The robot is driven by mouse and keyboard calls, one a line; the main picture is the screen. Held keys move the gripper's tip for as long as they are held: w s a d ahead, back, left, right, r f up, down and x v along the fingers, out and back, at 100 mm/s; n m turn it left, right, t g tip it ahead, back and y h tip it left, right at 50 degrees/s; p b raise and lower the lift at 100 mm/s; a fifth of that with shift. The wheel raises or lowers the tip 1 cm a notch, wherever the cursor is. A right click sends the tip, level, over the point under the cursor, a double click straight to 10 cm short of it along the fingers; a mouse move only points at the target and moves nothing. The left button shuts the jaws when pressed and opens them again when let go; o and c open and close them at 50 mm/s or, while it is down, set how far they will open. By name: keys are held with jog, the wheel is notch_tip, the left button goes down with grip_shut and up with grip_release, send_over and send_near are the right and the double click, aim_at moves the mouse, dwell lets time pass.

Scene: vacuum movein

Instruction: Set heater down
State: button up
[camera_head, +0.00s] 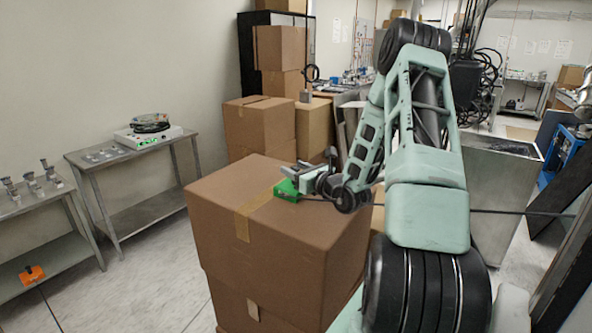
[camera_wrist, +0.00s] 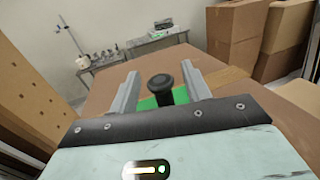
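A green block (camera_head: 287,191), which I take to be the heater, sits on top of a large cardboard box (camera_head: 290,222). In the wrist view its green top (camera_wrist: 180,96) shows with a black round knob (camera_wrist: 161,83) standing up from it. My gripper (camera_head: 299,172) is just above the block. In the wrist view my gripper's fingers (camera_wrist: 162,88) stand apart on either side of the knob, with a visible gap on each side. The block's underside and part of its far side are hidden.
A metal table (camera_head: 110,155) at the left holds a white device with coiled cable. Another metal table (camera_head: 40,205) stands at far left. Cardboard boxes (camera_head: 260,125) are stacked behind. The box top left of the green block is clear.

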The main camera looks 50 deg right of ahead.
jog(key=shift+r, duration=0.25)
jog(key=s+b, duration=0.1)
jog(key=s, duration=0.2)
jog(key=s+a+b, duration=0.1)
jog(key=s, duration=0.2)
jog(key=s+b, duration=0.1)
jog(key=s, duration=0.2)
jog(key=shift+s+a+f, duration=0.15)
jog(key=shift+a+f, duration=0.1)
jog(key=shift+a, duration=0.1)
jog(key=shift+s+a+r+p, duration=0.1)
jog(key=shift+s+r+p, duration=0.25)
jog(key=shift+p, duration=0.65)
jog(key=shift+s+a+p, duration=0.1)
jog(key=shift+s+p, duration=0.45)
jog(key=shift+p, duration=0.15)
jog(key=shift+s+a+f, duration=0.1)
jog(key=shift+s+f, duration=0.1)
jog(key=shift+s, duration=0.15)
